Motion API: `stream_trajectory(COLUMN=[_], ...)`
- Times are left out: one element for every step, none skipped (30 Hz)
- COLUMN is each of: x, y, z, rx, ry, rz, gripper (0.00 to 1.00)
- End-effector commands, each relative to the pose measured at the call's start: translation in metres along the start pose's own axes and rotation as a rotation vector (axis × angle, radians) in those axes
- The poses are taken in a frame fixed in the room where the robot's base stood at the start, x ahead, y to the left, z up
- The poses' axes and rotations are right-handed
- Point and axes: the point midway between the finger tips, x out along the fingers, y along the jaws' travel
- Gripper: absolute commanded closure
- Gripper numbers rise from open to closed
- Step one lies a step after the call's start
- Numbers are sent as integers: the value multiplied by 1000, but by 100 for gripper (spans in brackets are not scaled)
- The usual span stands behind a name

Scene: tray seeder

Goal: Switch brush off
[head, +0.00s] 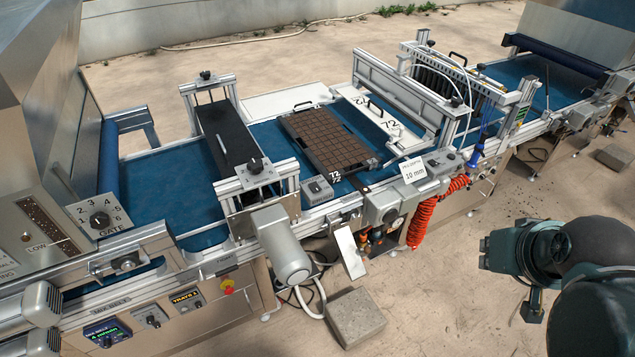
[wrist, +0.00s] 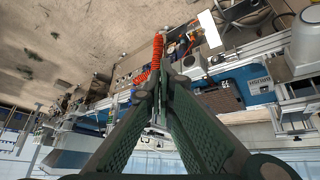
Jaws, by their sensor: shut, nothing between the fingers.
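A dark brush-like unit (head: 228,138) spans the blue belt between metal posts, with a grey motor (head: 282,247) at its near side. The front panel carries a knob switch (head: 150,316), a small lit display (head: 107,333) and a red stop button (head: 227,286). I cannot read which switch belongs to the brush. My gripper (wrist: 159,88) is shut and empty in the wrist view, its two green fingers meeting at the tips. It is apart from the machine; in the head view my arm is at the lower right, well away from the panel.
A dark cell tray (head: 330,141) lies on the blue belt. A small grey box (head: 317,190) sits beside it. A red coiled hose (head: 424,222) hangs from the front. A concrete block (head: 356,315) lies on the ground. The ground between my arm and the machine is mostly clear.

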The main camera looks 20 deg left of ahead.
Motion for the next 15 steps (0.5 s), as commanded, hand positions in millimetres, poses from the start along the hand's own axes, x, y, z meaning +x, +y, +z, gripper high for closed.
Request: stream_trajectory(x=[-1, -2, -2, -2, -2, -2, -2, -2, -2, -2, -2, -2, -2, -1, -1], y=[-3, -5, -8, -10, -12, -14, -17, -19, -22, -24, -26, -30, -32, -35, -38], z=[-7, -10, -15, -19, -22, -27, -31, -34, -39, -43, -46, -51, -55, -58, -62], rx=[-26, -44, -68, -87, -106, -132, -152, -172, -199, -218, -238, -264, -285, -304, -330], ry=[-7, -11, -17, -21, -26, -33, -38, -43, -48, -53, -58, -64, -68, -72, -78], rz=[-6, -9, -13, -17, -20, -25, -29, -33, -38, -42, -46, -52, -56, -60, -65], gripper=[100, 100, 100, 100, 100, 100, 100, 100, 100, 100, 100, 100, 100, 100, 100])
